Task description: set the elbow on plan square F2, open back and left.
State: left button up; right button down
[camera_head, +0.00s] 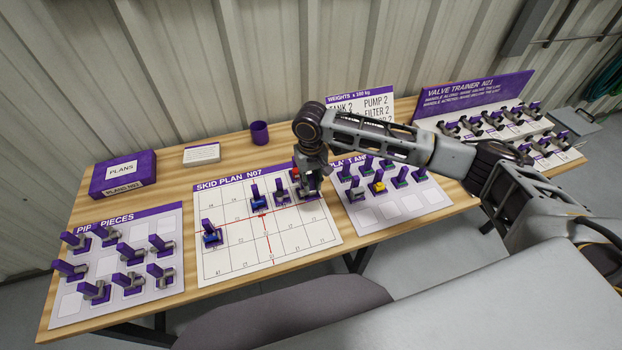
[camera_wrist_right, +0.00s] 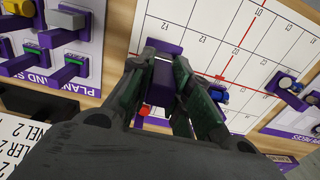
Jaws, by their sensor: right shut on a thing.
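My right gripper (camera_head: 311,188) is over the far right part of the skid plan board (camera_head: 270,253). In the right wrist view its fingers (camera_wrist_right: 165,88) are closed on a purple-handled piece (camera_wrist_right: 160,72). The pipe part of this piece is hidden, so I cannot tell its shape, its open sides or whether it touches the board. Just left of the gripper a purple-handled grey piece (camera_head: 281,194) stands on the plan. The square labels are too small to read surely. My left gripper is not in view.
Also on the plan are a blue-based piece (camera_head: 259,201), another at left (camera_head: 211,235) and a red part (camera_head: 295,172) beside the gripper. The pipe pieces board (camera_head: 65,308) is at left, the plant board (camera_head: 408,206) at right. The plan's near squares are clear.

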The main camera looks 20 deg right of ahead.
jog(key=shift+f, duration=0.45)
dwell(0.5)
jog(key=shift+f, duration=2.25)
jog(key=shift+f, duration=0.4)
jog(key=shift+f, duration=1.4)
jog(key=shift+p, duration=0.65)
